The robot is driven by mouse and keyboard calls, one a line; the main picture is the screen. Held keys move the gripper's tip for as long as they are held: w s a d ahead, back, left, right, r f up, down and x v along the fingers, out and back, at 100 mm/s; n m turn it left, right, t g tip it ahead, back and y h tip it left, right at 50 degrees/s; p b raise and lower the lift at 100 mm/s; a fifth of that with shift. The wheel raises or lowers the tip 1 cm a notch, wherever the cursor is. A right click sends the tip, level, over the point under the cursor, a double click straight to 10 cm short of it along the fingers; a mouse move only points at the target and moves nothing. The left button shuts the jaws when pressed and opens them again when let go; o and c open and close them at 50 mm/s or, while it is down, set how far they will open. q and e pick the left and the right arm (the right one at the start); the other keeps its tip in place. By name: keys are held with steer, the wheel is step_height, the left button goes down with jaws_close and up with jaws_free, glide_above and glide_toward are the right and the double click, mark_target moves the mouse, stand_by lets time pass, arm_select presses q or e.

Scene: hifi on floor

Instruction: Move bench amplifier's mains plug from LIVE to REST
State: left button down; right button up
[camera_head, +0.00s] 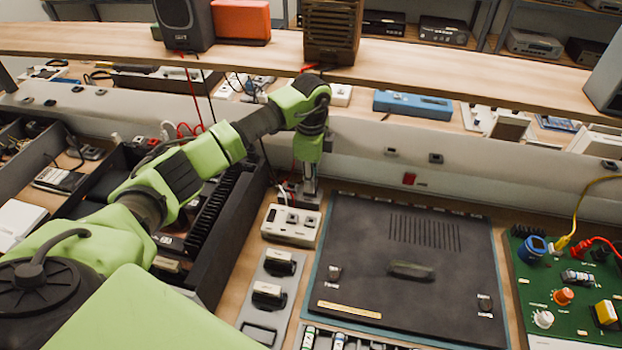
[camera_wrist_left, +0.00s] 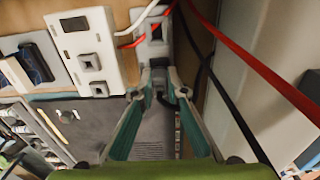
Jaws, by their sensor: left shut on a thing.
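My left gripper (camera_head: 308,190) points down behind the white socket strip (camera_head: 290,226), at a small grey socket plate (camera_head: 289,191). In the left wrist view my left gripper (camera_wrist_left: 163,92) has its fingers closed around a small dark piece (camera_wrist_left: 157,76), apparently the mains plug. The white strip also shows in the left wrist view (camera_wrist_left: 86,52). I cannot read LIVE or REST labels. My right gripper is out of view.
A dark slotted panel (camera_head: 400,262) lies right of the strip. A grey holder (camera_head: 262,325) with black-and-white pieces is in front. A black finned unit (camera_head: 215,215) stands left. A shelf (camera_head: 430,67) crosses behind my arm. Red (camera_wrist_left: 255,62) and black cables hang beside the gripper.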

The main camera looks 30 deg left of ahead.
arm_select(q)
steer(key=shift+f, duration=0.35)
stand_by(0.6)
steer(key=c, duration=1.9)
jaws_free()
steer(key=shift+r+p, duration=1.85)
steer(key=shift+r, duration=6.7)
